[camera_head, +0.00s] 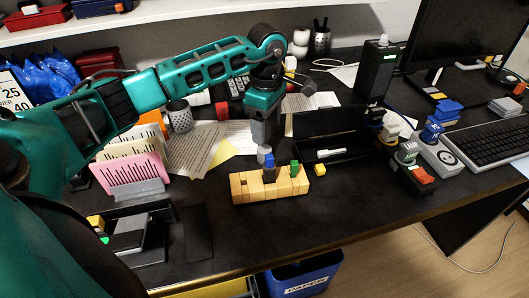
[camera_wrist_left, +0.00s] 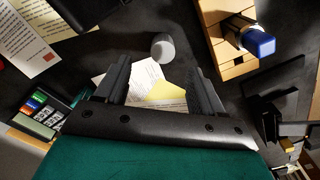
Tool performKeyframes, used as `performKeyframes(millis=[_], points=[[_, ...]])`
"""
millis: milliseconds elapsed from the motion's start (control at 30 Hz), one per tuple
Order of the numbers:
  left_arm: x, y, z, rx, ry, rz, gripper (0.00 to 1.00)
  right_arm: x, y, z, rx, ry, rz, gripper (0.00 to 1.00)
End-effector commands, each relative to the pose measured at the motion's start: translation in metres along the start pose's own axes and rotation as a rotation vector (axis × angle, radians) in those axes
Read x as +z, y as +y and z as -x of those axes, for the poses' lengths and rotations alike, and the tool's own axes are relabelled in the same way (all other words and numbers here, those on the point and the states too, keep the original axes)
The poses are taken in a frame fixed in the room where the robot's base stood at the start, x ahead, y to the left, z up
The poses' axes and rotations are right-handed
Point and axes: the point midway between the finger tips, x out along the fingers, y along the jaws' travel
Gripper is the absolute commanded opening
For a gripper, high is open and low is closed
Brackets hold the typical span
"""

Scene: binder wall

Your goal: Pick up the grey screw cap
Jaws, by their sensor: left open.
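The grey screw cap (camera_head: 264,152) is a small light grey cylinder on the dark desk, just behind a wooden block. In the left wrist view the cap (camera_wrist_left: 163,47) shows whole, just beyond and between the two fingertips. My left gripper (camera_head: 261,143) points down right above the cap in the head view. In the wrist view its fingers (camera_wrist_left: 161,68) are spread apart with nothing between them. I cannot tell whether a finger touches the cap. My right gripper is in neither view.
The wooden block (camera_head: 240,193) with blue (camera_head: 269,166) and green (camera_head: 294,168) pieces stands close in front of the cap. A black open case (camera_head: 328,122) lies to the right, a pink file holder (camera_head: 130,172) to the left. Papers (camera_head: 198,150) lie behind. Bare desk lies in front right.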

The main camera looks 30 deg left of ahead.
Motion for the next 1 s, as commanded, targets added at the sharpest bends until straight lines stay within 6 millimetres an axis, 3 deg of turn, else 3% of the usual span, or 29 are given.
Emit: performKeyframes(millis=[100,333,600,900,1000], points=[[0.0,0.0,-0.019,-0.001,-0.001,0.001,0.68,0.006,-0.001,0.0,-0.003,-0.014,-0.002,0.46],[0.0,-0.002,-0.037,-0.001,0.0,0.0,0.68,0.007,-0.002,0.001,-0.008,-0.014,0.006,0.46],[-0.003,-0.006,-0.075,-0.001,-0.001,0.001,0.68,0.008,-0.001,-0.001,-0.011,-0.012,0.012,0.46],[-0.002,-0.005,-0.08,0.002,-0.001,0.0,0.68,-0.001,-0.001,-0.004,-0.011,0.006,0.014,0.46],[-0.002,-0.005,-0.08,0.002,-0.001,0.0,0.61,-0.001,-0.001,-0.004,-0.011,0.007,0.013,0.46]])
